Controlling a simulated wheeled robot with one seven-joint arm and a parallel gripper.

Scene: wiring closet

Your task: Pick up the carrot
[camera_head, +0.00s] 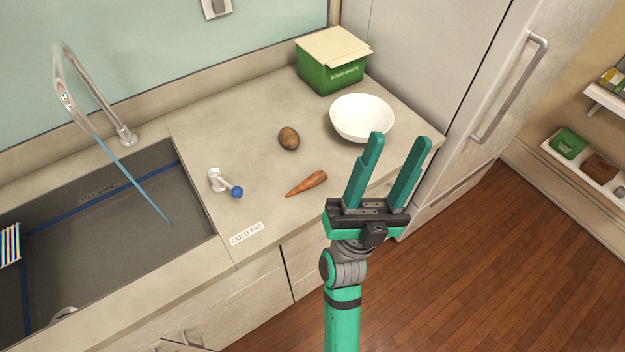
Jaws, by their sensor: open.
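An orange carrot (307,183) lies on the beige counter (235,130), near its front edge. Its thin end points to the lower left and its thick end to the upper right. My gripper (393,143) is open and empty. In the picture it is to the right of the carrot, with its two green fingers pointing up and away from me. The fingers are apart from the carrot and overlap the counter's front right edge in the view. The exact height of my gripper above the counter is hard to tell.
A white bowl (361,117) stands behind my fingers. A brown potato-like item (289,138) lies behind the carrot. A green food waste box (333,62) stands at the back. A fridge (440,70) stands right.

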